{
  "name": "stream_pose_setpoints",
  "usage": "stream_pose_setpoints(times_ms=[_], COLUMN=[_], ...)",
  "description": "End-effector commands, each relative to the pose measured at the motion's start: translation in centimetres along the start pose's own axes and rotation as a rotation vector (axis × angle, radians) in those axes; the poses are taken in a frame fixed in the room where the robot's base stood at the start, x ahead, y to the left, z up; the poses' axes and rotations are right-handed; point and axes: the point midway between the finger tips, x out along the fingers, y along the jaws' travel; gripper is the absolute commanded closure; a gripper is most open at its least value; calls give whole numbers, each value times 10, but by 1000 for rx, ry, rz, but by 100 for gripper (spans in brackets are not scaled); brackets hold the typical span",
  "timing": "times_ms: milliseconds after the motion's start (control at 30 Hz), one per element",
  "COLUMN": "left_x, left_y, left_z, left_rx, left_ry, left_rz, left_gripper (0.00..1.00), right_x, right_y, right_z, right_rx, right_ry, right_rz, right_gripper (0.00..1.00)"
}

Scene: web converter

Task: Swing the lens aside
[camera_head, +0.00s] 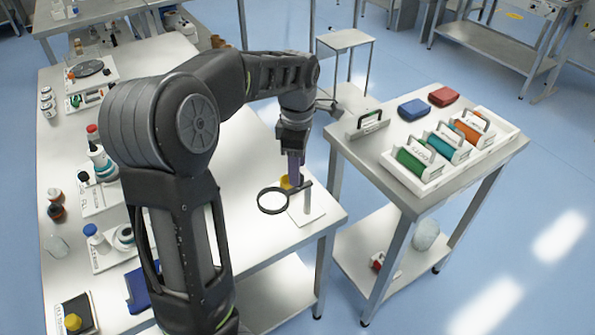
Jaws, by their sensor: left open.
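The lens (272,212) is a round black-rimmed magnifier on a short dark arm at the front right corner of the white bench. A pale post (307,201) carries it above a white base plate (301,219). My left gripper (296,180) points down just behind the lens arm, its purple-toned fingers near a yellow knob-like part (286,183). The gripper is open, though the gap between its fingers is hard to see. I cannot tell whether it touches the lens arm. My right gripper is not in view.
The white bench (255,245) holds bottles and stands along its left side. A side table (378,143) at the right carries a white rack (512,137) with green, teal and orange items, plus a blue case (413,109) and a red case (443,96). A gap separates the tables.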

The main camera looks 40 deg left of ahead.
Motion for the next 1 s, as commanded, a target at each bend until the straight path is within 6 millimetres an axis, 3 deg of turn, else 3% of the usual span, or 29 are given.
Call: stream_pose_setpoints(times_ms=[200,400,1000], left_x=[-37,-56,-56], left_y=[1,0,0], left_z=[1,0,0], left_rx=[1,0,9], left_ry=[-2,-1,0], left_rz=[4,1,0], left_gripper=[50,50,50], right_x=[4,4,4], right_y=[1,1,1], right_z=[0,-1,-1], right_rx=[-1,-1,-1], right_ry=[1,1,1], right_rz=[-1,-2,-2], right_gripper=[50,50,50])
